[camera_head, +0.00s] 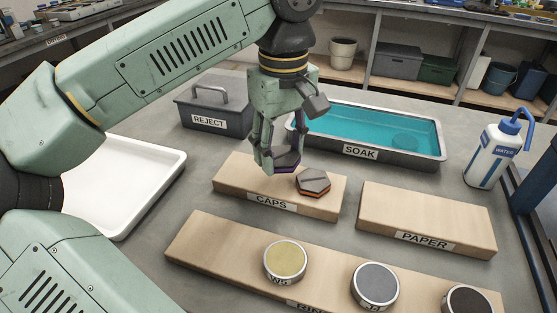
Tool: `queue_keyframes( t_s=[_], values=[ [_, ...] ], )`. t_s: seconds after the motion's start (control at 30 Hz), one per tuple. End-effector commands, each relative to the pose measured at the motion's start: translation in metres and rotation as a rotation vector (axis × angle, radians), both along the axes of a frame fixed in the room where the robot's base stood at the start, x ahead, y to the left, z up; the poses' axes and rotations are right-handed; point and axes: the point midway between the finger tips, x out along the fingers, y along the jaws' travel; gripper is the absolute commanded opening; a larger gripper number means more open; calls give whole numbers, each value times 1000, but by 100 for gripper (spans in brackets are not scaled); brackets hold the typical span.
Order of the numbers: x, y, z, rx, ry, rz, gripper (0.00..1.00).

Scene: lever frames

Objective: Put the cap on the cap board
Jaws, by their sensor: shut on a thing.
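My gripper (277,150) is shut on a dark hexagonal cap (286,161) with a purple edge, pointing down. The fingers partly hide this cap. It is above the back part of the wooden cap board (232,178), labelled CAPS; I cannot tell whether it touches the board. Another hexagonal cap (313,182), grey on top with an orange edge, lies on the board just to the right and nearer the camera.
A SOAK tray (437,163) of teal liquid with a round disc in it is behind. A REJECT box (210,115), white tray (120,190), bare PAPER board (425,215) and WATER bottle (492,150) surround it. The front board (215,250) holds several round tins.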

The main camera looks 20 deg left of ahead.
Motion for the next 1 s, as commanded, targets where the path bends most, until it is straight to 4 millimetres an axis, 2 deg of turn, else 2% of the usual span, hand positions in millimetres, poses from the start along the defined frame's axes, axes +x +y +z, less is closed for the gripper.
queue_keyframes(
  t_s=[0.07, 0.1, 0.27, 0.53, 0.73, 0.77, 1.0],
  values=[
    [5, 9, -2, 0, 0, 4, 0],
    [4, 7, -16, 1, 0, 2, 0],
    [4, 6, -37, 1, -1, 1, 0],
    [4, 6, -36, -1, -1, 0, 0],
    [4, 6, -41, 0, -1, 0, 0],
    [4, 6, -41, 1, -1, 1, 46],
    [4, 6, -40, 0, 0, 1, 62]
  ],
)
